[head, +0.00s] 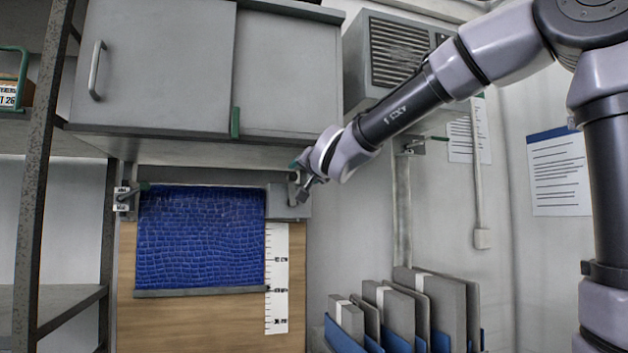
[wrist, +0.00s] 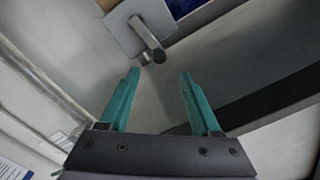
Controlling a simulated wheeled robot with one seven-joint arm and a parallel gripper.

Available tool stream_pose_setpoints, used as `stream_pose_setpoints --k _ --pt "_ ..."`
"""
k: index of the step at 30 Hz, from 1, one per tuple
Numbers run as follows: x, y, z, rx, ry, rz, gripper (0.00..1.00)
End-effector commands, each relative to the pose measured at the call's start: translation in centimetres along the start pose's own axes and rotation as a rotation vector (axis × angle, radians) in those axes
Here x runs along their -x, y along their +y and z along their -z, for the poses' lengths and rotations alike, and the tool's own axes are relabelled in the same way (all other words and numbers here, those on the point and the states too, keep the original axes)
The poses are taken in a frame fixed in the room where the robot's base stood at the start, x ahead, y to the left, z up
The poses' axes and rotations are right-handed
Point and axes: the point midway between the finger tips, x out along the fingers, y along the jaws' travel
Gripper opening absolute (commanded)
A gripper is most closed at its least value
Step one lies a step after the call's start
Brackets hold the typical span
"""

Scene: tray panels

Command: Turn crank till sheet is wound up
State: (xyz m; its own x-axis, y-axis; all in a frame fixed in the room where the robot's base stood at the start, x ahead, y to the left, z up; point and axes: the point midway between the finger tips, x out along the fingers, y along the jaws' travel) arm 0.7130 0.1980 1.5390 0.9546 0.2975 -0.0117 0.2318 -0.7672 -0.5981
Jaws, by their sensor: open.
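The blue sheet (head: 200,240) hangs below the cabinet with a grey bar along its bottom edge, over a wooden board. A grey housing (head: 284,206) sits at the sheet's upper right. My gripper (head: 303,183) is beside the housing in the head view and partly hides the crank there. In the wrist view my gripper (wrist: 159,73) has its teal fingers apart and empty. The knob appears just beyond the fingertips, between their lines; the remaining gap is unclear.
A grey cabinet (head: 155,65) is close above the sheet. A white scale strip (head: 277,300) runs down beside the sheet. Upright grey panels (head: 400,310) stand lower right. A rack post (head: 40,170) is at left.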

Motion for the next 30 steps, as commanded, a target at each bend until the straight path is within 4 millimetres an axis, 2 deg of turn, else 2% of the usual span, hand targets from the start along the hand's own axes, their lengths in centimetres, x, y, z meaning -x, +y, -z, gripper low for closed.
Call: stream_pose_setpoints --k 5,19,24,30 --pt "-1.3 -0.4 -0.1 -0.004 0.016 -0.002 0.64" --pt "-9.5 -0.3 0.1 -0.003 0.015 -0.003 0.64" --pt "-10.8 -0.3 0.1 -0.003 0.016 -0.003 0.64" --pt "-11.1 -0.3 0.2 -0.003 0.016 -0.002 0.64"
